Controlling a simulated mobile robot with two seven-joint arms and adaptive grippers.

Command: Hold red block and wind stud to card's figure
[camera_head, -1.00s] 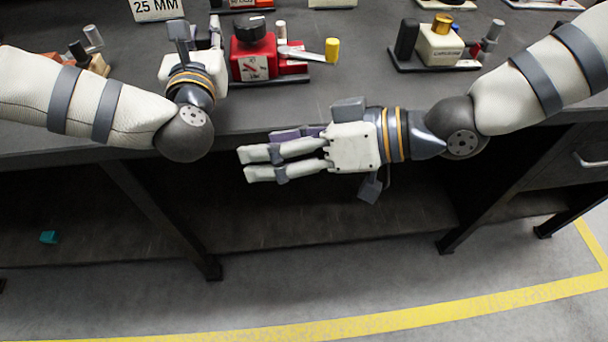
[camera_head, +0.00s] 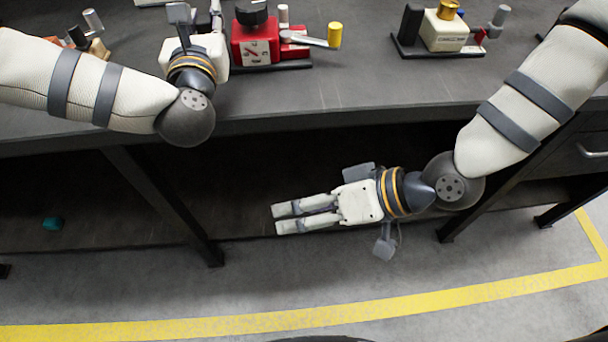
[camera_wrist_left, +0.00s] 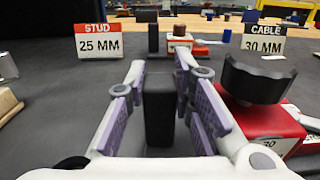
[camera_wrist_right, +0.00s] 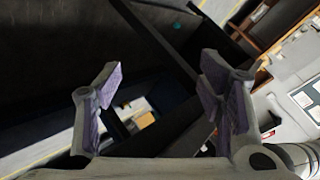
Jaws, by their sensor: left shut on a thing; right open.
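The red block (camera_head: 262,50) stands on the bench with a white dial face, a black knob (camera_head: 251,14) on top and a lever ending in a yellow handle (camera_head: 334,35). My left gripper (camera_head: 213,18) is just left of it. In the left wrist view its fingers close around an upright dark post (camera_wrist_left: 160,108) beside the red block (camera_wrist_left: 262,125). The stud card (camera_wrist_left: 98,42) reads "STUD 25 MM". My right gripper (camera_head: 275,218) is open and empty, below the bench top and in front of the shelf. The dial reading is too small to tell.
A cream unit (camera_head: 443,32) with a brass knob and dark post stands to the right on the bench. A "CABLE 30 MM" card (camera_wrist_left: 263,43) stands farther back. The bench front edge (camera_head: 340,115) lies above my right gripper. A teal piece (camera_head: 52,223) lies at lower left.

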